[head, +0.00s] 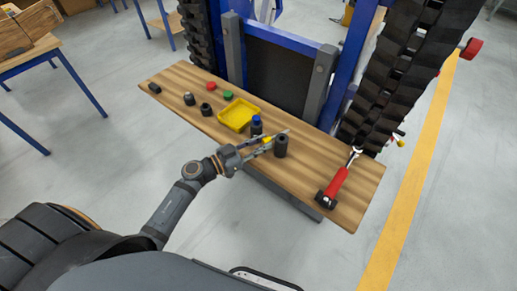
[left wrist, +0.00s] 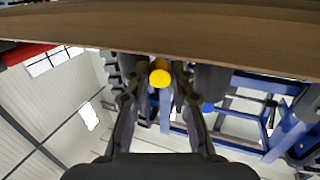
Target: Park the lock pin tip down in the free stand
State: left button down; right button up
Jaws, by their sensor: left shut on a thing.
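My left gripper (head: 265,143) reaches over the wooden board and is shut on the lock pin (head: 267,139), of which mostly a yellow end shows. In the left wrist view the round yellow end of the pin (left wrist: 160,78) faces the camera between the fingers; its tip is hidden. A black stand with an open-looking top (head: 281,146) is just right of the fingers. Another black stand (head: 256,129) with a blue-topped piece in it is just behind them. The wrist picture is upside down, with both stands at either side of the pin. My right gripper is out of view.
A yellow tray (head: 238,115) lies left of the stands, with red (head: 211,86) and green (head: 228,95) caps and several dark parts beyond. A red-handled tool (head: 338,183) lies at the board's right end. Black tracks (head: 388,95) rise behind. The board between stand and tool is clear.

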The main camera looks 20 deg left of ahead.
pick_arm(q)
notch_tip(320, 180, down, 3)
jog(key=shift+f+b, duration=0.1)
jog(key=shift+b, duration=0.6)
jog(key=shift+f, duration=0.15)
jog(key=shift+f, duration=0.15)
jog(key=c, duration=1.4)
grip_release()
jog(key=shift+s+a, duration=0.1)
jog(key=shift+s, duration=0.05)
jog(key=v, duration=1.1)
jog(key=shift+s+a+r, duration=0.2)
jog(key=shift+s, duration=0.1)
